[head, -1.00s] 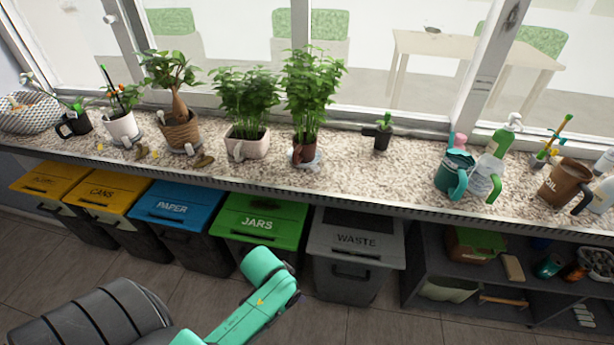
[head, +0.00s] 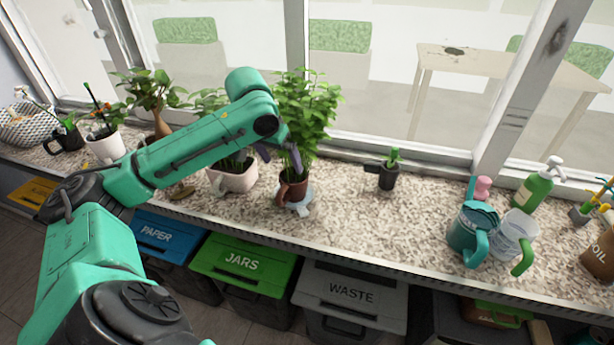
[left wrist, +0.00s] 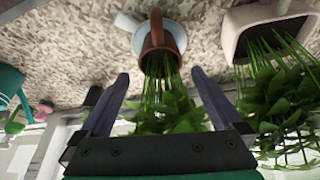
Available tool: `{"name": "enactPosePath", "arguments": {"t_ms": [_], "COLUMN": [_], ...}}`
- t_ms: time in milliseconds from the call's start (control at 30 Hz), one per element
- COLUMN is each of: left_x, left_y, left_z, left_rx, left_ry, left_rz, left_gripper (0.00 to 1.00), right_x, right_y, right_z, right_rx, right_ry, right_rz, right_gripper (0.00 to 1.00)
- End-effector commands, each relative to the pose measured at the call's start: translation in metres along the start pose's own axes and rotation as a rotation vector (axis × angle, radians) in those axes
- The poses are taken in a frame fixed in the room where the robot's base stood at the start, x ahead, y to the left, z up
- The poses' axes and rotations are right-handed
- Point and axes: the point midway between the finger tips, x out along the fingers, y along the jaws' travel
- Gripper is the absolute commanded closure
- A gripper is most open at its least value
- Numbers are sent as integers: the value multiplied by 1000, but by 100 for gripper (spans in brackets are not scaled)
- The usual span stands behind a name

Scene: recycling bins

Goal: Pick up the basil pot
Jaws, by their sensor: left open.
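I take the basil pot (head: 292,190) to be the small red-brown pot with tall leafy green stems. It stands upright on a pale saucer (head: 296,208) on the counter below the window. In the left wrist view, upside down, the pot (left wrist: 155,45) and its stems lie ahead between the finger lines. My left gripper (head: 281,158) is open, its dark fingers at the lower stems just above the pot. In the left wrist view the gripper (left wrist: 160,75) has foliage between its fingers and does not grip the pot. My right gripper is not in view.
A pale planter (head: 232,180) with a bushy plant stands close left of the pot. A small dark pot (head: 388,177) stands to the right, with bare counter (head: 345,205) between. A teal watering can (head: 470,235) stands farther right. The window is behind; bins are below.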

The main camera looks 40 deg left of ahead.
Motion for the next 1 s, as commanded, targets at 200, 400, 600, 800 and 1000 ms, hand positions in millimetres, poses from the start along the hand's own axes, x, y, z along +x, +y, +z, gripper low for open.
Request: {"name": "enactPosePath", "arguments": {"t_ms": [200,400,600,800,1000], "left_x": [56,88,125,138,138], "left_y": [1,2,4,3,3], "left_z": [1,1,3,3,3], "left_rx": [1,4,2,5,5], "left_ry": [-6,-3,-3,0,0], "left_rz": [3,2,3,0,0], "left_gripper": [0,0,0,0,38], "right_x": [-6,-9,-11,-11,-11], "right_y": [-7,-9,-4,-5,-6], "right_z": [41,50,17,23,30], "right_rx": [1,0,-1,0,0], "right_ry": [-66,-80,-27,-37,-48], "right_rz": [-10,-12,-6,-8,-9], "right_gripper": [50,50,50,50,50]}}
